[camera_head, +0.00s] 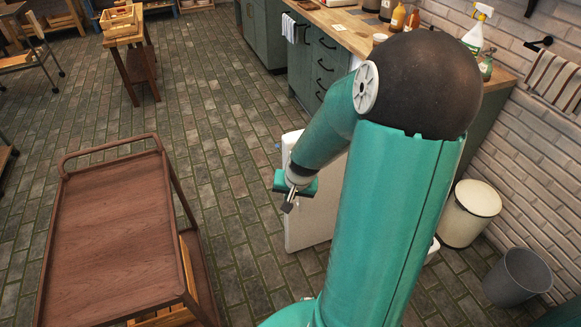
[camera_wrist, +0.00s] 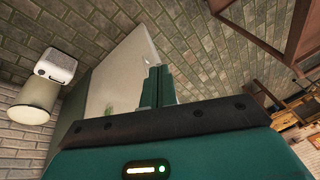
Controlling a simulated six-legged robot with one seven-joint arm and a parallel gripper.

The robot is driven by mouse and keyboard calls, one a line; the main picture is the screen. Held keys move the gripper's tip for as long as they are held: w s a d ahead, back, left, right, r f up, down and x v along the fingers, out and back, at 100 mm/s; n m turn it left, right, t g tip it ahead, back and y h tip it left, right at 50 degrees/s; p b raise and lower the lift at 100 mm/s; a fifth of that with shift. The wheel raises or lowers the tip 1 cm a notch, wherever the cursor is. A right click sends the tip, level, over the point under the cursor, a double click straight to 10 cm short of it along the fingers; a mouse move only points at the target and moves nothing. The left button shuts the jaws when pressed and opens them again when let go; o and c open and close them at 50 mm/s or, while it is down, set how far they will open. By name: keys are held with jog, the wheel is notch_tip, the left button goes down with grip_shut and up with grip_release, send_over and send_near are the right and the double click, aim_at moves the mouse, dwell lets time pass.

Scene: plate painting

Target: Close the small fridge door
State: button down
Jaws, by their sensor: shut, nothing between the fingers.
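The small white fridge (camera_head: 308,215) stands on the floor at the centre of the head view, largely hidden behind my arm. A pale upright panel of it shows beside my gripper (camera_head: 288,206); I cannot tell for sure how far the door stands open. In the wrist view a broad pale panel (camera_wrist: 112,78) lies just left of my fingers (camera_wrist: 159,84). The fingers are shut and empty, close to the panel. Whether they touch it cannot be told.
A brown wooden cart (camera_head: 115,240) stands at left, with open brick floor (camera_head: 235,195) between it and the fridge. Green cabinets (camera_head: 318,62) with a wooden counter are behind. A cream lidded bin (camera_head: 468,215) and a grey bucket (camera_head: 518,277) stand by the right wall.

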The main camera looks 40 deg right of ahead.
jog(key=s+d+f+m+t, duration=0.1)
jog(key=d+f+m+t, duration=0.3)
jog(key=d, duration=0.3)
jog(key=d+f+m+t, duration=0.2)
jog(key=d+f+m, duration=0.3)
jog(key=d+m, duration=0.2)
jog(key=w+d+f, duration=0.1)
jog(key=w+f, duration=0.2)
jog(key=w, duration=0.2)
jog(key=w+f+h, duration=0.1)
jog(key=w+f, duration=0.2)
jog(key=w, duration=0.3)
jog(key=shift+d+f, duration=0.3)
jog(key=shift+d, duration=0.1)
jog(key=shift+w, duration=0.15)
